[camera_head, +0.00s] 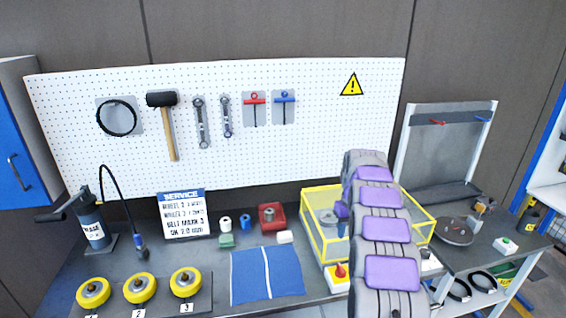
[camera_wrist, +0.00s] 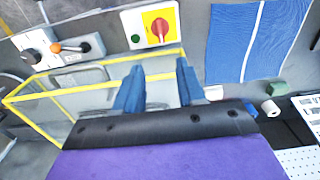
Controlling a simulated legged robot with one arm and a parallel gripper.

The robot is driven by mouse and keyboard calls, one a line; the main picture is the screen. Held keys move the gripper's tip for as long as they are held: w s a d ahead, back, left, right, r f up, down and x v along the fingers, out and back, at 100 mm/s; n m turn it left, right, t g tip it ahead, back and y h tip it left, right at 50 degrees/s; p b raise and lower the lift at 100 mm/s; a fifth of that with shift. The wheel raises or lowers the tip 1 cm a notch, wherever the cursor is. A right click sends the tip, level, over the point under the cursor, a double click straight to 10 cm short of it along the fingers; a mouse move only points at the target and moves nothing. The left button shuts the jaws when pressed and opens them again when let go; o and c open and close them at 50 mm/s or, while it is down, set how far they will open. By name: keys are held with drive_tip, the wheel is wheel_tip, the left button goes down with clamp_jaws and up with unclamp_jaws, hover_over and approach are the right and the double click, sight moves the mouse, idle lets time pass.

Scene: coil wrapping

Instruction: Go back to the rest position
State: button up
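My grey and purple arm reaches up from the bottom of the head view, over the bench and in front of a yellow-framed clear enclosure (camera_head: 419,213). My gripper is mostly hidden behind the arm in that view. In the wrist view my gripper (camera_wrist: 159,68) shows two blue fingers set apart, with nothing seen between them. The yellow frame (camera_wrist: 28,93) of the enclosure lies beyond and to the left of the fingers. A red and yellow rotary switch (camera_wrist: 159,27) is past the fingertips.
A blue mat (camera_head: 266,275) lies left of the enclosure. Three yellow wheels (camera_head: 139,288) stand at the front left, with a grease pump (camera_head: 93,228) behind. A white pegboard (camera_head: 220,150) with tools backs the bench. A side table with a round plate (camera_head: 453,231) stands right.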

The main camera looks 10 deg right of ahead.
drive_tip(key=s+a+r+b, duration=0.1)
drive_tip(key=s+a+r, duration=0.2)
drive_tip(key=s+a, duration=0.3)
drive_tip(key=s+a+r+g+b, duration=0.1)
drive_tip(key=s+a+r, duration=0.2)
drive_tip(key=s, duration=0.5)
drive_tip(key=s+a+r+b, duration=0.1)
drive_tip(key=s+a+r, duration=0.2)
drive_tip(key=s+a, duration=0.3)
drive_tip(key=s+a+f+b, duration=0.1)
drive_tip(key=s+a+f, duration=0.1)
drive_tip(key=s, duration=1.3)
drive_tip(key=s+a+f+b, duration=0.1)
drive_tip(key=s+f, duration=0.3)
drive_tip(key=s, duration=1.1)
drive_tip(key=shift+a+f+m+g+b, duration=0.3)
drive_tip(key=shift+a+g+b, duration=0.1)
drive_tip(key=shift+a, duration=0.25)
